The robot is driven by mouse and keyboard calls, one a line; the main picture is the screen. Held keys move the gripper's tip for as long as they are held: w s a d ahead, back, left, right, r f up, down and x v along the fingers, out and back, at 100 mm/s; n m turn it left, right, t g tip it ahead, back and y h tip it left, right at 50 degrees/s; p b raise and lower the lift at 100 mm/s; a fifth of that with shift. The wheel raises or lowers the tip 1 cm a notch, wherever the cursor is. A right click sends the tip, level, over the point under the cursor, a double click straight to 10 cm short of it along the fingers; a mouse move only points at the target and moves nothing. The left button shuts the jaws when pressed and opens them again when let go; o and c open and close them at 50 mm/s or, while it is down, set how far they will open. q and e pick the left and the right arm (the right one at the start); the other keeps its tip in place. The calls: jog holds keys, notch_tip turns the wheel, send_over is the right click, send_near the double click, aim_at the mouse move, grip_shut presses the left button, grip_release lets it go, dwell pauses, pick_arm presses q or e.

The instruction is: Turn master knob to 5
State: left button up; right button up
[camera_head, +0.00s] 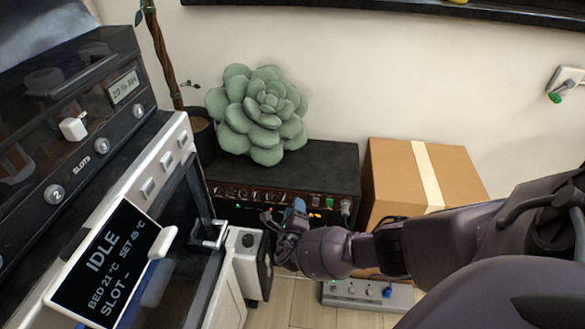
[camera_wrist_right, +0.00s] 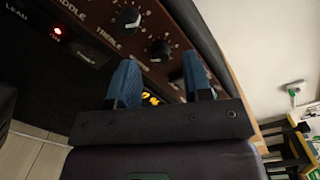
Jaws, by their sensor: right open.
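A black amplifier (camera_head: 335,160) stands against the wall, with a row of knobs on its brown front panel. In the right wrist view the panel (camera_wrist_right: 178,35) runs diagonally, with a treble knob (camera_wrist_right: 128,18) and another black knob (camera_wrist_right: 160,50) further along. A further knob is partly hidden behind the right-hand finger. I cannot read a master label or any knob's setting. My right gripper (camera_head: 297,208) is in front of the amplifier's right half. My left gripper is not in view.
A green succulent cushion (camera_head: 260,110) sits on the amplifier. A cardboard box (camera_head: 395,175) stands close on its right. A grey pedal unit (camera_head: 365,295) is on the floor below. A machine with an IDLE screen (camera_head: 108,262) crowds the left side.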

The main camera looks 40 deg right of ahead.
jog(key=shift+w+d, duration=0.5)
jog(key=shift+w, duration=0.05)
jog(key=shift+c, duration=0.2)
grip_shut()
jog(key=shift+m, duration=0.3)
